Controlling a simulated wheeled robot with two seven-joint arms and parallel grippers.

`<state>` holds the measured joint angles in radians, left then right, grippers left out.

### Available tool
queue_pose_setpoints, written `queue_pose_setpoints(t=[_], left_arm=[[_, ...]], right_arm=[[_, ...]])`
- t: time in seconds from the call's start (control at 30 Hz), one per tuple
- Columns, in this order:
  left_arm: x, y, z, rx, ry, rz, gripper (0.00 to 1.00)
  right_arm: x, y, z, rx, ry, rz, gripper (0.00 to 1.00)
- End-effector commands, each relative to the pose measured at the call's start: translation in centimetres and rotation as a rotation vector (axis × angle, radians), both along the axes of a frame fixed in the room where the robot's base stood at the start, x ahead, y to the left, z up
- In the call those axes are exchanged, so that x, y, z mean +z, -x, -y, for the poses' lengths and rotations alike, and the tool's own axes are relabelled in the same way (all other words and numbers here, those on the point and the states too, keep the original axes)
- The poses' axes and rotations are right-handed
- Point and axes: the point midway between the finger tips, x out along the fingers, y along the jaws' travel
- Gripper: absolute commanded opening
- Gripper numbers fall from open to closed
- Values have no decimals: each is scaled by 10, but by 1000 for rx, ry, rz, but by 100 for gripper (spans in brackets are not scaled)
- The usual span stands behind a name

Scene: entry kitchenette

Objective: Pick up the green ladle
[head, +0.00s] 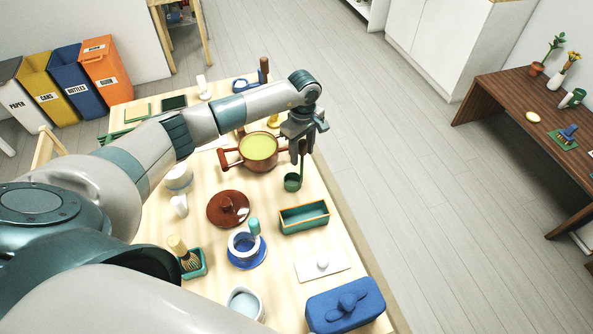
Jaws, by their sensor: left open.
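The green ladle (292,183) is near the right edge of the wooden table, beside the brown pot. Its bowl is low and its thin handle rises up toward my left gripper. My left gripper (302,153) reaches over the table from the left and points down, open, with its fingers at the upper part of the handle. The gripper partly hides the handle, and I cannot tell whether the fingers touch it. My right gripper is not in view.
The brown pot (259,150) with yellow-green contents stands just left of the ladle. A green rectangular dish (304,217), a dark red lid (228,208) and a blue butter dish (345,305) are nearer. Open floor (420,170) lies right of the table.

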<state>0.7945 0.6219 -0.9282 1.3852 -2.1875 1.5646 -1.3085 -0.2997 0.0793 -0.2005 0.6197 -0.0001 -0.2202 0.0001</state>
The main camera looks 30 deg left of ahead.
Motion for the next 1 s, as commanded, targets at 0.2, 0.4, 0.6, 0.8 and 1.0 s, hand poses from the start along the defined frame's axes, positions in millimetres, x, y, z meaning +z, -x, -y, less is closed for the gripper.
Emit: queue_pose_setpoints(t=[0.2, 0.4, 0.6, 0.8, 1.0], left_arm=[[0, 0, 0, 0, 0, 0, 42], [0, 0, 0, 0, 0, 0, 28], [0, 0, 0, 0, 0, 0, 0], [1, 0, 0, 0, 0, 0, 0], [7, -1, -1, -1, -1, 1, 0]], right_arm=[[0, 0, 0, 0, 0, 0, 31], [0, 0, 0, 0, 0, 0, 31], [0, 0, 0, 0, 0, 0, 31], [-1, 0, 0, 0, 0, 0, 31], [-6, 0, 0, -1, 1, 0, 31]])
